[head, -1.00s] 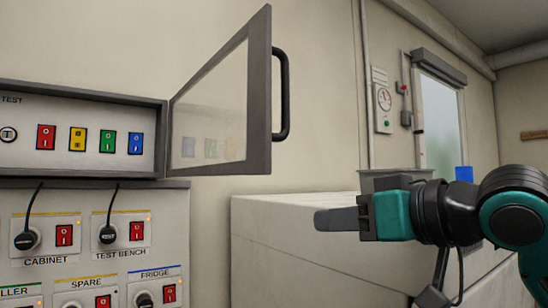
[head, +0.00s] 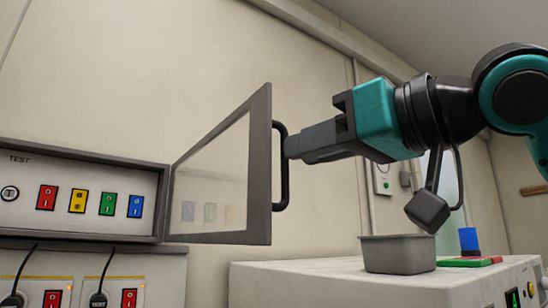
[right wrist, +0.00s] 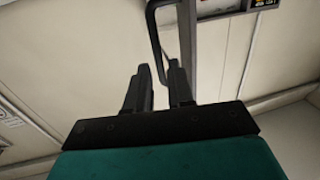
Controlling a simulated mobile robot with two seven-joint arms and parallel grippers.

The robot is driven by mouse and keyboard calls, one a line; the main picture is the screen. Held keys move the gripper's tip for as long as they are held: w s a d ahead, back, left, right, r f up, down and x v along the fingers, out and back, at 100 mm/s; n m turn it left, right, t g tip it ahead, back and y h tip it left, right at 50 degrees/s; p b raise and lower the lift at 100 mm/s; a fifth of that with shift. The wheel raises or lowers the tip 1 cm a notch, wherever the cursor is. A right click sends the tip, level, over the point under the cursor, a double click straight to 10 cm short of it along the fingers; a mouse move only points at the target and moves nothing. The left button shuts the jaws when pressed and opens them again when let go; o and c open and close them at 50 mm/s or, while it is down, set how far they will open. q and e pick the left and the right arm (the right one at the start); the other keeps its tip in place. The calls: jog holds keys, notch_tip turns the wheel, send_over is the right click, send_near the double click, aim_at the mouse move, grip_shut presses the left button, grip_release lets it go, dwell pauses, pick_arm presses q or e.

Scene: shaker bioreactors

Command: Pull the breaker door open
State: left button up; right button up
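The breaker door (head: 222,180) is a clear panel in a grey frame. It stands swung open at the right side of the breaker box (head: 85,150), leaving the coloured switches uncovered. Its dark bar handle (head: 282,165) is on the free edge. My right gripper (head: 292,146) has its fingertips at the handle in the head view. In the right wrist view its two fingers (right wrist: 159,82) are apart, and the handle (right wrist: 153,35) reaches down toward the gap between them. I cannot tell whether they touch it. My left gripper is not in view.
A white bench-like unit (head: 300,285) stands below my right arm, with a grey tub (head: 398,254) and a blue object (head: 468,240) on top. Panels with red switches and black plugs lie under the breaker box. The wall behind the door is bare.

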jog(key=x, duration=0.6)
jog(key=shift+w+a, duration=0.15)
jog(key=shift+a, duration=0.05)
grip_shut()
